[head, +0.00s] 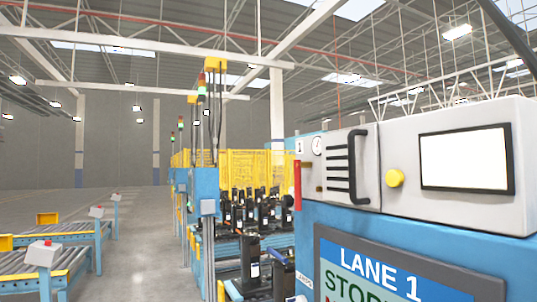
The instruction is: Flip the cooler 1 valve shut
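A light grey box (400,190) with a "1" label and a round gauge (317,145) stands at the right on a blue cabinet. A red lever (297,187) points straight down at the left edge of the box. It looks like a valve handle, but I cannot tell for sure that it is the cooler 1 valve. A small brass-coloured fitting (306,164) sits just right of it. My gripper is not in view, so its distance from the lever cannot be told.
The box also bears black slats, a black handle (359,167), a yellow knob (395,178) and a blank screen (467,160). A "LANE 1" sign (380,257) is below. Black units stand in a blue frame beyond. Roller conveyors (50,262) are at left; the aisle floor (140,235) is clear.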

